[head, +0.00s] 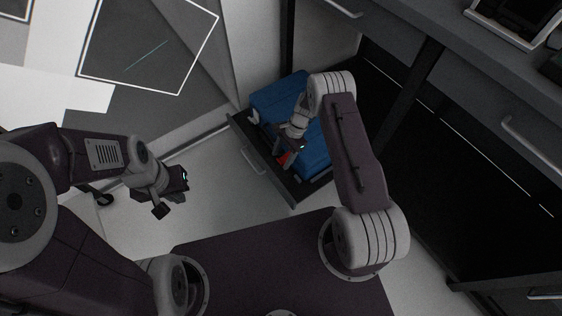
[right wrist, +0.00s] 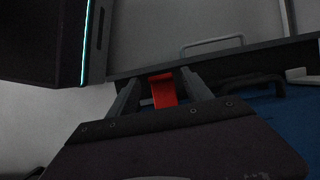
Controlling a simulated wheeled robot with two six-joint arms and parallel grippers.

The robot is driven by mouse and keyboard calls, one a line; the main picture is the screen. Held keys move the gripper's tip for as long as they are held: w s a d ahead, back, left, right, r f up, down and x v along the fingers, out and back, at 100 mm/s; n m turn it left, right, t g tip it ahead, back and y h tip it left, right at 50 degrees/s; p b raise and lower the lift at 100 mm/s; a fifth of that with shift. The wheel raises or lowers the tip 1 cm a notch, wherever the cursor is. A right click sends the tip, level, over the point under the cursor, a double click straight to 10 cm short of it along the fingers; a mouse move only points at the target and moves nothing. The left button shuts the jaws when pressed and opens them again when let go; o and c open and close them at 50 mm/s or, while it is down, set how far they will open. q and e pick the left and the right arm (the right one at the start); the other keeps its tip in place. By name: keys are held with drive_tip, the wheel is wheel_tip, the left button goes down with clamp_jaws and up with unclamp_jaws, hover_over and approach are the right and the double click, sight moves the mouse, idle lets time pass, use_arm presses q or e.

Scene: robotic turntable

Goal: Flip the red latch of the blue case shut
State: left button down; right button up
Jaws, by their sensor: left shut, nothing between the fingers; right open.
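The blue case (head: 313,145) lies in a pulled-out dark drawer (head: 262,161). Its red latch (head: 283,159) shows at the near side of the case, partly hidden by my right gripper (head: 289,149). In the right wrist view the red latch (right wrist: 163,90) stands between the two open fingers of my right gripper (right wrist: 160,92), and the blue case (right wrist: 270,125) shows at the right. I cannot tell whether a finger touches the latch. My left gripper (head: 174,197) is shut and empty, left of the drawer and apart from the case.
The drawer's handle (head: 253,163) is on its front, and it also shows in the right wrist view (right wrist: 212,42). A grey counter (head: 480,75) runs along the upper right. Pale floor (head: 225,200) lies free between my left gripper and the drawer.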

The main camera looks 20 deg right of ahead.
drive_tip(key=shift+a+f, duration=0.25)
drive_tip(key=shift+f, duration=0.3)
